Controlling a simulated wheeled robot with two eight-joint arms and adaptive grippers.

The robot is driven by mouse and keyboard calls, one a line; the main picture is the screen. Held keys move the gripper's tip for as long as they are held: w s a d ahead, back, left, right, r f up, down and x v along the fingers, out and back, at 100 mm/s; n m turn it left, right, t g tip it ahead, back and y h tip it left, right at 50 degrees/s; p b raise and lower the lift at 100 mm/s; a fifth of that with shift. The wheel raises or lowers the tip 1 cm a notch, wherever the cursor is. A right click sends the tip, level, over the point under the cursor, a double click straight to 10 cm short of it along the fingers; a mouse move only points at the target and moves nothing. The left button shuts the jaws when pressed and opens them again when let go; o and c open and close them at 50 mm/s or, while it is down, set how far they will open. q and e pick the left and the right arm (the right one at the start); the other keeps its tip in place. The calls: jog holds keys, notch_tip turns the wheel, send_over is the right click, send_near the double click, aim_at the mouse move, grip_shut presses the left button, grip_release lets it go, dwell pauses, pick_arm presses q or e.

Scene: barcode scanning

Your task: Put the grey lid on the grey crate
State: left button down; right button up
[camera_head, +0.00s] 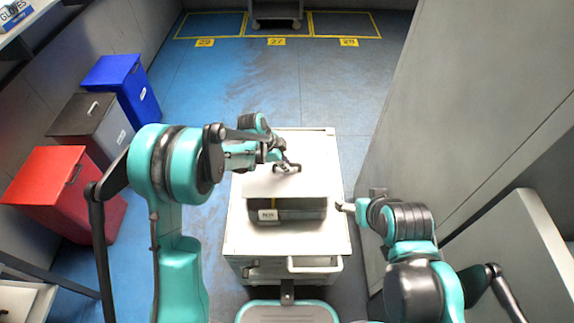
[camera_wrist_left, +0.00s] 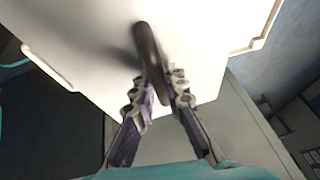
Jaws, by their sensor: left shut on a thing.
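The lid (camera_head: 254,184) is a pale flat panel over the dark grey crate (camera_head: 312,211), which stands on the white cart and has a white label on its near side. My left gripper (camera_head: 286,168) is shut on the lid's dark handle. The left wrist view shows the jaws (camera_wrist_left: 160,92) closed around that handle (camera_wrist_left: 147,44), with the pale lid (camera_wrist_left: 215,28) behind. The lid hides most of the crate's top; I cannot tell whether it touches the rim. My right gripper (camera_head: 343,207) is just right of the crate; its jaws are too small to read.
The white cart (camera_head: 240,236) has free top in front of the crate. Red (camera_head: 62,200), grey (camera_head: 92,127) and blue (camera_head: 125,85) bins stand at the left. A grey wall panel (camera_head: 455,115) is close on the right.

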pick_arm(q)
jog(key=shift+f+b, duration=2.35)
jog(key=shift+f, duration=1.5)
jog(key=shift+f+b, duration=0.5)
jog(key=c, duration=1.5)
grip_release()
jog(key=shift+r, duration=0.1)
jog(key=shift+r+p, duration=2.9)
jog(key=shift+r, duration=1.55)
